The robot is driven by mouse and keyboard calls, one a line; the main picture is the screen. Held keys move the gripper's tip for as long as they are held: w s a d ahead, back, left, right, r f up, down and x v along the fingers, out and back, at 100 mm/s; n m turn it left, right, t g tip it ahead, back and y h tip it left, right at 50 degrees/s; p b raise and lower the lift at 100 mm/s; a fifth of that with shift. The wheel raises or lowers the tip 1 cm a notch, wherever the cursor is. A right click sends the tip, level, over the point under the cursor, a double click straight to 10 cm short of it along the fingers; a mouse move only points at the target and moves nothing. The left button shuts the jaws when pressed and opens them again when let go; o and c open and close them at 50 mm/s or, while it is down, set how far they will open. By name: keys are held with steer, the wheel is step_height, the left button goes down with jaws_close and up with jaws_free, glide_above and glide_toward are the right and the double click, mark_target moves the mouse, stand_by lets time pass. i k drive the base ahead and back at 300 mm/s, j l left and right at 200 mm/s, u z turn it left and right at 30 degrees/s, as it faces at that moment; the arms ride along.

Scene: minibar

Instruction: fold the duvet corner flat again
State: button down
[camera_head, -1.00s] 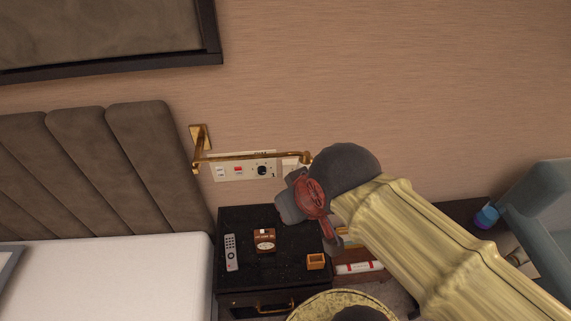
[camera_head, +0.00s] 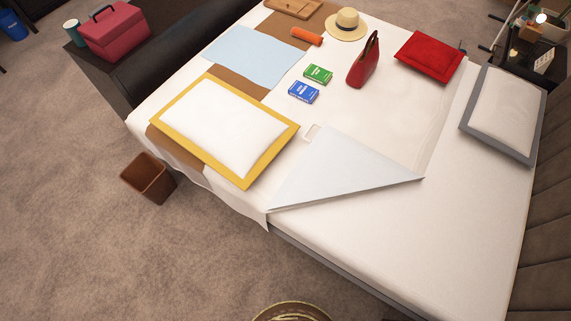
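The duvet (camera_head: 390,120) is white and covers much of the bed. Its near corner is turned back as a pale blue-white triangle (camera_head: 345,172), lying on the duvet right of the yellow-edged pillow. The triangle's long edge faces the bare white mattress (camera_head: 430,230).
On the bed lie a yellow-edged pillow (camera_head: 225,130), a grey-edged pillow (camera_head: 505,112), a red cushion (camera_head: 430,57), a red bag (camera_head: 364,62), a straw hat (camera_head: 346,24), and blue (camera_head: 303,92) and green (camera_head: 318,74) packs. A brown bin (camera_head: 147,179) stands on open carpet.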

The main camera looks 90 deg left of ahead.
mark_target(334, 164)
steer(key=k+j+u, duration=0.1)
steer(key=u, duration=0.3)
steer(key=k+j+u, duration=0.1)
steer(key=j+u, duration=0.4)
steer(key=u, duration=0.3)
steer(key=j+u, duration=0.25)
steer(key=u, duration=0.15)
steer(key=i+j+u, duration=0.1)
steer(key=j+u, duration=0.15)
steer(key=j, duration=1.05)
steer(key=i+j, duration=0.1)
steer(key=j, duration=0.2)
steer(key=i+j, duration=0.1)
steer(key=j, duration=0.2)
steer(key=i+j, duration=0.1)
steer(key=j, duration=0.2)
